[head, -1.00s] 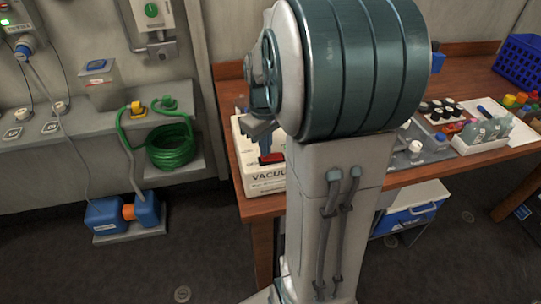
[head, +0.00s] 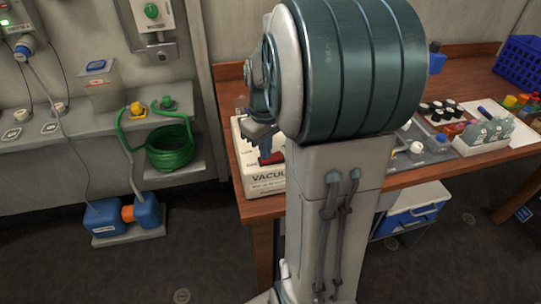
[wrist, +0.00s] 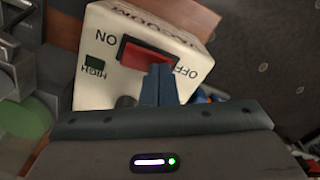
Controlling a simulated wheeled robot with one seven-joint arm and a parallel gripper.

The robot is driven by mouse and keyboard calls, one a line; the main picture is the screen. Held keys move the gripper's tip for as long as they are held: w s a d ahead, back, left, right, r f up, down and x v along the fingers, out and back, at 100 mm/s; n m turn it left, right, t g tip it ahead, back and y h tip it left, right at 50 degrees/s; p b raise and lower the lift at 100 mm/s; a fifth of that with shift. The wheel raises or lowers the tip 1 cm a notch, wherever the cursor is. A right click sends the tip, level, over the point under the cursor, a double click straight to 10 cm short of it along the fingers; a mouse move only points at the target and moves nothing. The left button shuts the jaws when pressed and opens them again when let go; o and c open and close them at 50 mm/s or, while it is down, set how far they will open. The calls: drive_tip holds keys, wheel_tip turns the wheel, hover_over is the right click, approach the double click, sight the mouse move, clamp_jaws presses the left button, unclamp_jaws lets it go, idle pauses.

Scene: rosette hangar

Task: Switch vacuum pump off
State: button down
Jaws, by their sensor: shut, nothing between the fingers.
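The vacuum pump (head: 264,186) is a cream-white box with dark lettering at the left end of the wooden table. In the wrist view its top face (wrist: 112,77) shows a red rocker switch (wrist: 134,53) in a dark frame, with ON printed at its left end and OFF at its right. My gripper (wrist: 160,70) is shut and empty. Its blue fingertips overlap the OFF end of the rocker; whether they touch it, and which end is pressed down, I cannot tell. In the head view my gripper (head: 263,146) is just above the red switch (head: 273,158), partly behind my arm.
A tray (head: 428,142) with small items and a blue crate (head: 520,62) stand further right on the table. A wall shelf (head: 70,128) with a green hose coil (head: 170,150) is left.

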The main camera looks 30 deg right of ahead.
wheel_tip(320, 180, up, 7)
drive_tip(key=p, duration=0.5)
idle(0.6)
drive_tip(key=s+a+r+m+t, duration=0.2)
drive_tip(key=s+a+t, duration=0.1)
drive_tip(key=s+a, duration=0.9)
drive_tip(key=shift+s+r+m, duration=0.35)
drive_tip(key=shift+s+m, duration=0.05)
